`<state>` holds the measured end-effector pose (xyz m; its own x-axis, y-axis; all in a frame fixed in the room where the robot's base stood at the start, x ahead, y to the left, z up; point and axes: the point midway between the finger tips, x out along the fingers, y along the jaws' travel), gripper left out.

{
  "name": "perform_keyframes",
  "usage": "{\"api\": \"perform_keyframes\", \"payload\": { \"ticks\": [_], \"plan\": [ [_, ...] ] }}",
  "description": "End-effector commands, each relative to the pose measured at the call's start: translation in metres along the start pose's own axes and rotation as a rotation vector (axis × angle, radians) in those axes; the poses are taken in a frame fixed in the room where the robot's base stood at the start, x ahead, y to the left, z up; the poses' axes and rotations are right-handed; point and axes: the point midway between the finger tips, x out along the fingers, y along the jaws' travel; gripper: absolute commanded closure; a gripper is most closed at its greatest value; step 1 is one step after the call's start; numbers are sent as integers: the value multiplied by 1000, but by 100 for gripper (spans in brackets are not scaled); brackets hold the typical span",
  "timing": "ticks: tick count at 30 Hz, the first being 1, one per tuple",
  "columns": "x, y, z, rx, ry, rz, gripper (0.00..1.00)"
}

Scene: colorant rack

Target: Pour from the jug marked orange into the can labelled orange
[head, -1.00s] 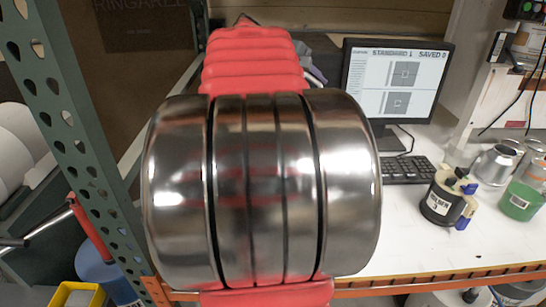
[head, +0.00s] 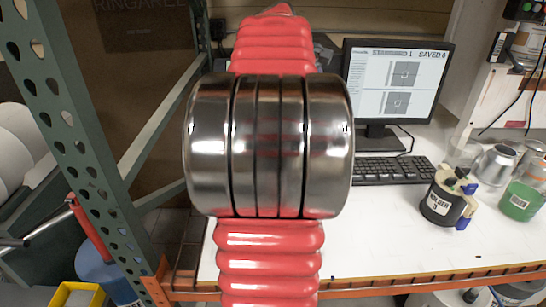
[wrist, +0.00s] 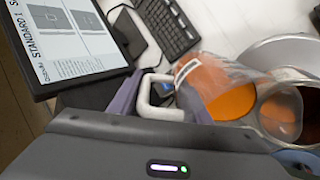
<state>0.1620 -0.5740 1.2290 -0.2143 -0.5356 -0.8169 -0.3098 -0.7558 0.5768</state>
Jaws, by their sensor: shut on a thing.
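In the wrist view, the jug (wrist: 203,76) is clear-walled with orange inside and a white handle (wrist: 160,103). My gripper (wrist: 160,98) is shut on that handle, one finger on each side. The orange shows as a smooth oval at the jug's near end. Right beside it is a round metallic container (wrist: 280,112) with dark orange inside; I cannot tell whether it touches the jug or is the labelled can. No orange label is readable. In the head view my arm hides my gripper and the jug.
A monitor (head: 397,90) and keyboard (head: 390,169) stand on the white bench (head: 370,235). A black pot (head: 441,204), a green-filled jug (head: 520,200) and a metal jug (head: 495,165) are at the right. A green rack post (head: 75,150) rises at the left.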

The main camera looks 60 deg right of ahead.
Motion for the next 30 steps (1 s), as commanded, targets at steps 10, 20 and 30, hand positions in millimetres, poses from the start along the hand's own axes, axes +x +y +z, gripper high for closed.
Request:
{"api": "perform_keyframes", "payload": {
  "ticks": [10,20,30],
  "plan": [
    [9,1,1,2,-2,-42,100],
    [34,-1,1,-1,-2,-165,100],
    [66,-11,0,-4,-1,-287,100]
  ]
}}
